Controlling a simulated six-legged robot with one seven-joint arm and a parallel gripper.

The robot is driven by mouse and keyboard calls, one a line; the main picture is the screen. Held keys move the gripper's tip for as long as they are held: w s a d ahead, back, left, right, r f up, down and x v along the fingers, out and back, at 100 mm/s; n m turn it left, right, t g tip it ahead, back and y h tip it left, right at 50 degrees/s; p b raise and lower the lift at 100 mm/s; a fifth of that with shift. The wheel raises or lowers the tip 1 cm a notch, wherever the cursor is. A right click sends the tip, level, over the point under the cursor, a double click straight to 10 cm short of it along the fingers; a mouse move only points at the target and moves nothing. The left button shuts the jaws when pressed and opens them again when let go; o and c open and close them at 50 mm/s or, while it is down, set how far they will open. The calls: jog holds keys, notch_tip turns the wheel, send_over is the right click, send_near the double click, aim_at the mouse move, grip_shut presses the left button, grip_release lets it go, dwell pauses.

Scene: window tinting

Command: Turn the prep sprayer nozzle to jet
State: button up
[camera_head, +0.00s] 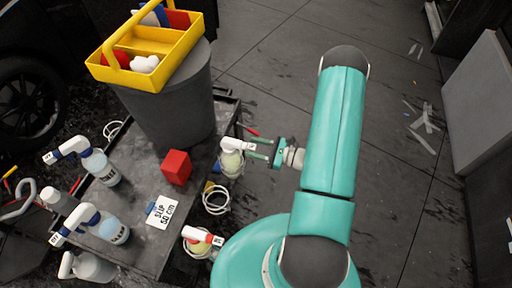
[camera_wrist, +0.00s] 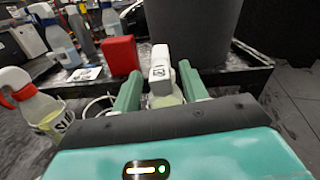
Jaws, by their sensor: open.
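A spray bottle (camera_head: 231,164) with a white head and pale yellow-green liquid stands at the right edge of the dark bench. It has a small dark mark on the nozzle's end face; I cannot read its setting. My gripper (camera_head: 252,149) is open, pointing at this bottle from the right. In the wrist view the white spray head (camera_wrist: 161,62) shows between and beyond my two green fingers (camera_wrist: 160,90), with no clear contact. The lower bottle is partly hidden. A second sprayer (camera_head: 199,243) with a red and white head stands nearer; its label (camera_wrist: 62,121) starts with "SL".
A red cube (camera_head: 176,167) and a card reading "SLIP 50 cm" (camera_head: 162,211) lie on the bench (camera_head: 136,200). A grey bin (camera_head: 175,112) with a yellow caddy (camera_head: 165,52) stands behind. Several blue-liquid bottles (camera_head: 101,167) are left. A coiled white cord (camera_head: 216,200) lies close by.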

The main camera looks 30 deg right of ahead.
grip_shut()
jog(key=shift+m, duration=0.8)
grip_release()
jog(key=v, duration=1.3)
jog(key=shift+s+d, duration=0.25)
jog(key=shift+r, duration=0.15)
